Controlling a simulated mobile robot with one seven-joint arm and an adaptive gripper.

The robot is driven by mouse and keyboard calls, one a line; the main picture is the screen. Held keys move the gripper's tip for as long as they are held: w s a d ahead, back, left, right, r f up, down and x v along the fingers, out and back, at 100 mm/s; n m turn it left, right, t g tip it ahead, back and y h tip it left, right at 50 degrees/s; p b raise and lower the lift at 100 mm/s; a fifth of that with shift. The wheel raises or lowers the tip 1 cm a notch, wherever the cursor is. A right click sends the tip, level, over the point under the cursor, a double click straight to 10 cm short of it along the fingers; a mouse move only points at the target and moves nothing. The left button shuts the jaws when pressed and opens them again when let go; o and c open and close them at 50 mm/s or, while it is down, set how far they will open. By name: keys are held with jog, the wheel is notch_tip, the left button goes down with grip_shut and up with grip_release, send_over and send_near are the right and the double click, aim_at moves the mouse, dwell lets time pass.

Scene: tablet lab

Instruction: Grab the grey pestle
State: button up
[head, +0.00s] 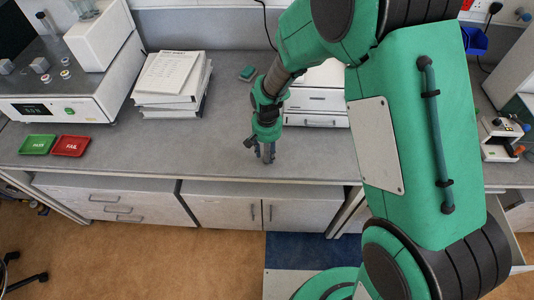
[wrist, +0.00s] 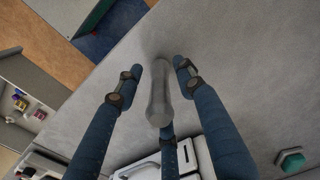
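The grey pestle (wrist: 158,95) shows in the wrist view as a smooth rounded rod, standing or tilted over the grey worktop. My gripper (wrist: 160,80) has its blue fingers spread around it, one at the left, one at the right and one below. Gaps show between the pestle and the left and right fingers; whether the lower finger touches it I cannot tell. In the head view my gripper (head: 260,150) points down just above the bench, near its front edge. There the pestle is hard to tell apart from the fingers.
A stack of papers and binders (head: 173,83) stands left of my gripper. A white drawer unit (head: 316,104) stands close behind it to the right. Green (head: 38,145) and red (head: 71,146) trays lie at the left. The worktop (head: 200,150) around my gripper is clear.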

aim_at(268, 145)
grip_shut()
jog(key=shift+r, duration=0.15)
jog(key=shift+r, duration=0.55)
jog(key=shift+s+d+r, duration=0.1)
jog(key=shift+s+r, duration=0.1)
jog(key=shift+r, duration=0.4)
jog(key=shift+s+d+r, duration=0.1)
jog(key=shift+s+r, duration=0.1)
jog(key=shift+r, duration=0.35)
jog(key=s+d, duration=0.2)
jog(key=s, duration=0.5)
jog(key=s+d+r+p, duration=0.1)
jog(key=s+d, duration=0.2)
jog(key=s, duration=0.4)
jog(key=shift+d+r, duration=0.15)
jog(key=shift+d, duration=0.15)
